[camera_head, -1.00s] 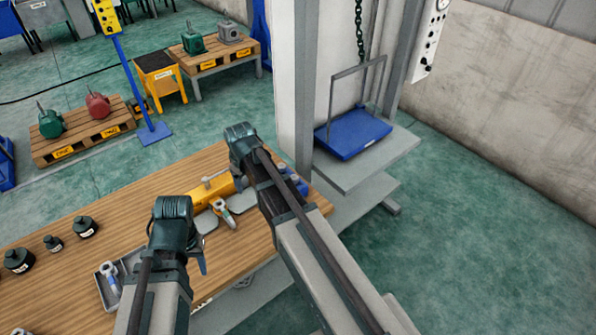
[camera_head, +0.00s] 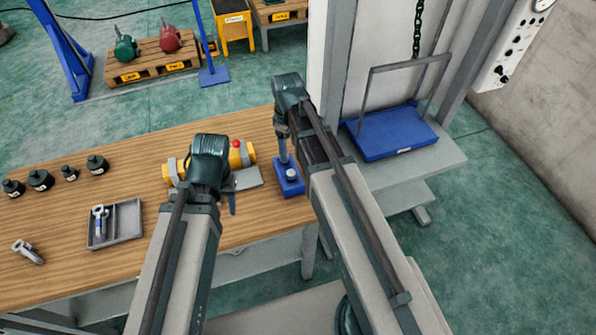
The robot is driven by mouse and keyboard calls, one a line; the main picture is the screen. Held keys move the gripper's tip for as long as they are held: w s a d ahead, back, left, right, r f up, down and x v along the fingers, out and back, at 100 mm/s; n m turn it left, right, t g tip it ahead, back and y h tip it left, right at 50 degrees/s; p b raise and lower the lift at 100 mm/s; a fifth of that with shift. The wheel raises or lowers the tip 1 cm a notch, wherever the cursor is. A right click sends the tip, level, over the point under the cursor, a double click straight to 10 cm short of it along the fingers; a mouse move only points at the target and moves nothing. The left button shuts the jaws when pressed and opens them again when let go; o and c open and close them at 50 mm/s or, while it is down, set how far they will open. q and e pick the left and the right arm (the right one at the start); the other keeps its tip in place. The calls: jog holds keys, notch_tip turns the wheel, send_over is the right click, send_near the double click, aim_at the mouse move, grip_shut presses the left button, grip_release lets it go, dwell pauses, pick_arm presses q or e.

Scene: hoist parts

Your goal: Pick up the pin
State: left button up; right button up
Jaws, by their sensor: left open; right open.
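I cannot make out a separate pin for certain. A small metal ring-topped part (camera_head: 100,220) with a blue section stands in the grey tray (camera_head: 128,238) on the table's left. Another light metal shackle-like part (camera_head: 28,252) lies on the wood left of the tray. My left gripper (camera_head: 220,190) is open and empty above the table, in front of the yellow cylinder (camera_head: 240,155), and hides part of it. My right gripper (camera_head: 284,140) is open, over or beside a blue block (camera_head: 288,178) with a round silver top; whether they touch is unclear.
Several black weights (camera_head: 97,165) stand along the table's left. A grey plate (camera_head: 246,179) lies by the yellow cylinder. A blue platform (camera_head: 390,132) under a chain (camera_head: 417,30) stands right of the table.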

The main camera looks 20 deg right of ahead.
aim_at(291, 172)
pick_arm(q)
jog(key=shift+a+f, duration=0.1)
pick_arm(e)
notch_tip(291, 172, down, 9)
jog(key=b, duration=0.8)
jog(key=shift+r+b, duration=0.15)
jog(key=shift+b, duration=0.25)
pick_arm(q)
notch_tip(291, 172, down, 8)
jog(key=shift+f, duration=0.25)
notch_tip(291, 172, down, 5)
jog(key=b, duration=0.5)
jog(key=shift+f, duration=0.15)
pick_arm(e)
jog(key=f, duration=0.5)
jog(key=shift+s+d+f, duration=0.15)
jog(key=shift+s, duration=0.05)
jog(key=shift+c, duration=0.4)
grip_shut()
